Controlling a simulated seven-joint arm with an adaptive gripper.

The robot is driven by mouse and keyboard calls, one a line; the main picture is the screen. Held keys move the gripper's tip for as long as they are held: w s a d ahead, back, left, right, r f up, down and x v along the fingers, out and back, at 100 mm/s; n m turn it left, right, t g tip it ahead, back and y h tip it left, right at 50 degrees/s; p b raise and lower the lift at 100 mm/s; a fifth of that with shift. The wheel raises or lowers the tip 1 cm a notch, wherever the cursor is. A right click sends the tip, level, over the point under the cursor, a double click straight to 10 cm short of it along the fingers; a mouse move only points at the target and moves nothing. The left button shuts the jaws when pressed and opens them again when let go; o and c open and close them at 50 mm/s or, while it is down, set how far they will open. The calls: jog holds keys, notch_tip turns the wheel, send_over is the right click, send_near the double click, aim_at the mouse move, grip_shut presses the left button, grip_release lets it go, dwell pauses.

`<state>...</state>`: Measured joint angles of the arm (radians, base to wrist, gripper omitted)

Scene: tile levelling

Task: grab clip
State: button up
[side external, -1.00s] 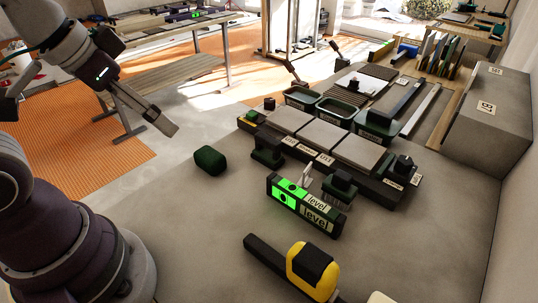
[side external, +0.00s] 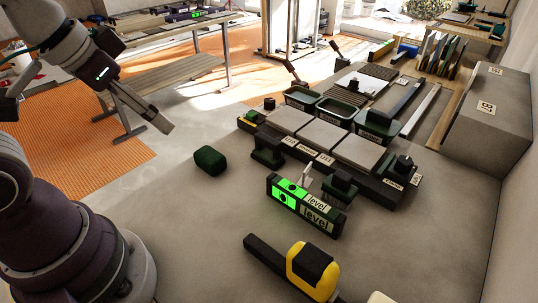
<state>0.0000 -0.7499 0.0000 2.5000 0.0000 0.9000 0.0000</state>
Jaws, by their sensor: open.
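My gripper (side external: 155,115) is at the upper left, in the air above the floor, well apart from the work pieces. It is open and nothing shows between its fingers. A small thin white piece (side external: 305,176) stands just behind the green and black level (side external: 305,208); it may be the clip, but it is too small to be sure. Three grey tiles (side external: 322,134) lie in a row on a dark base with white labels. Dark green bins (side external: 334,109) stand behind the tiles; what they hold cannot be made out.
A dark green block (side external: 210,160) lies on the floor left of the tiles. A yellow and black tool (side external: 312,270) lies in front. A large grey box (side external: 487,115) is at the right.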

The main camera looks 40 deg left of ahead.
jog(key=shift+c, duration=0.2)
jog(key=n+g, duration=0.1)
jog(key=n, duration=0.1)
send_over(308, 167)
jog(key=s+d, duration=0.1)
jog(key=s, duration=0.3)
notch_tip(308, 167, down, 10)
jog(key=shift+y, duration=0.4)
jog(key=x, duration=1)
jog(key=shift+w+a+f, duration=0.1)
jog(key=shift+a+f, duration=0.05)
jog(key=shift+a, duration=0.05)
grip_shut()
